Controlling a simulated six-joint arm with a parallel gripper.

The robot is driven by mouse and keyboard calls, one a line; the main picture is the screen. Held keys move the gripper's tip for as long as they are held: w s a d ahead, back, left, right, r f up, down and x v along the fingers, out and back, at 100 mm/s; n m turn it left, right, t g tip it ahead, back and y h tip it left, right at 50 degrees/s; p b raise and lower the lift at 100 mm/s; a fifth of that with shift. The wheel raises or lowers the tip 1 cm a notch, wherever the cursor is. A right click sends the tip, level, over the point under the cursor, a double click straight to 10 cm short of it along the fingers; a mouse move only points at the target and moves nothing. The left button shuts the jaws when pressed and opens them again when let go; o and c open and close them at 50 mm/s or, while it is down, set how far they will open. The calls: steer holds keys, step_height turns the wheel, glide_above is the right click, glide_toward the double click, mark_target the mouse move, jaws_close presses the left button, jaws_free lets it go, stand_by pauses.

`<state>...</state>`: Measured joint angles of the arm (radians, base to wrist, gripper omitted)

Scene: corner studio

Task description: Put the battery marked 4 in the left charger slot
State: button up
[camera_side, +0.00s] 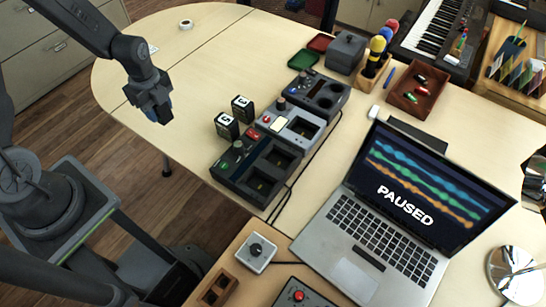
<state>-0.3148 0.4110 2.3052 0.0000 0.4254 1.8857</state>
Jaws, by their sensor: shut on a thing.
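My gripper (155,113) is at the upper left, above the bare left part of the table. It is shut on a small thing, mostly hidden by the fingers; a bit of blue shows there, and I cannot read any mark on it. Two black batteries with white number labels stand left of the chargers: one looks marked 3 (243,109), the nearer one 5 (227,127). The nearest black charger (233,171) has two slots that look empty. A grey charger (272,124) and another dark charger (300,91) stand in a row behind it.
An open laptop (340,262) reading PAUSED stands right of the chargers, with cables between. Red (320,42) and green (303,59) trays, a grey box (346,51) and a wooden tray (407,100) lie behind. The table's left part (200,70) is mostly clear.

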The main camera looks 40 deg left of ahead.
steer(key=w+d, duration=0.3)
steer(key=d, duration=0.3)
steer(key=w+d+f, duration=0.1)
steer(key=w+d, duration=0.3)
steer(key=d, duration=0.3)
steer(key=w+d, duration=0.3)
steer(key=d, duration=0.3)
steer(key=shift+w+d+f, duration=0.15)
steer(key=shift+w+d, duration=0.1)
steer(key=shift+d, duration=0.15)
steer(key=d, duration=1)
steer(key=shift+a+f, duration=0.1)
steer(key=shift+f, duration=3.2)
steer(key=shift+s, duration=0.2)
steer(key=shift+r, duration=0.25)
